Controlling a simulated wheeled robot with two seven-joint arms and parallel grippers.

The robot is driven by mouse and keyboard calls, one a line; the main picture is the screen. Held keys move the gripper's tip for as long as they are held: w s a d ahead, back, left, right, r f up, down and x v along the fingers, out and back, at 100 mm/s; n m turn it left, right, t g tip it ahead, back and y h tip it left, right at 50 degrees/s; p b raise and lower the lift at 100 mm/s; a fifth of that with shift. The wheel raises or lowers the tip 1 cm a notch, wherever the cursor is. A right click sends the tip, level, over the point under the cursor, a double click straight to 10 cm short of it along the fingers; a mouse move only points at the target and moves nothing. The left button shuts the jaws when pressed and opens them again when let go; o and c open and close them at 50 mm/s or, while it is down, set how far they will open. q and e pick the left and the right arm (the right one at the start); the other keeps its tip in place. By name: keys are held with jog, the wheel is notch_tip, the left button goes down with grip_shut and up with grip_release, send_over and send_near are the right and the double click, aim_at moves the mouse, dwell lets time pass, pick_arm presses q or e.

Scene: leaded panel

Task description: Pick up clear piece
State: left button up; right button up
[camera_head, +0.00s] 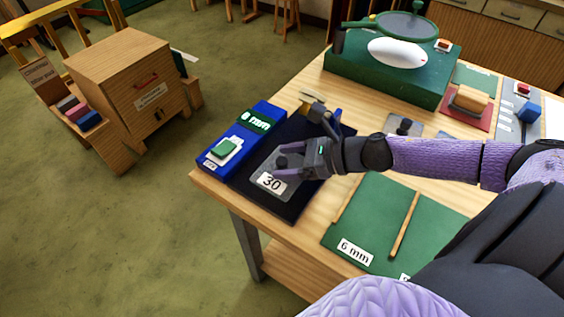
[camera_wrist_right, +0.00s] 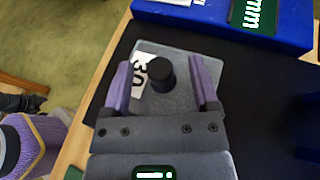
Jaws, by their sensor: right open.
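The clear piece, a greyish see-through plate (camera_head: 297,190) with a white "30" label and a black knob, lies on a black mat (camera_head: 312,205) near the table's left corner. It also shows in the right wrist view, where the plate (camera_wrist_right: 185,100) has its black knob (camera_wrist_right: 160,72) between my fingers. My right gripper (camera_head: 283,160) is open over the plate, with one purple finger on each side of the knob. In the wrist view the right gripper (camera_wrist_right: 160,75) shows gaps between both fingers and the knob.
A green "6 mm" mat (camera_head: 375,225) with a wooden strip lies to the right. A green box (camera_head: 385,80) stands at the back. A wooden cabinet (camera_head: 125,75) stands on the floor at left.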

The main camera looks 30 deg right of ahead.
jog(key=shift+x, duration=1.5)
jog(key=shift+r, duration=0.1)
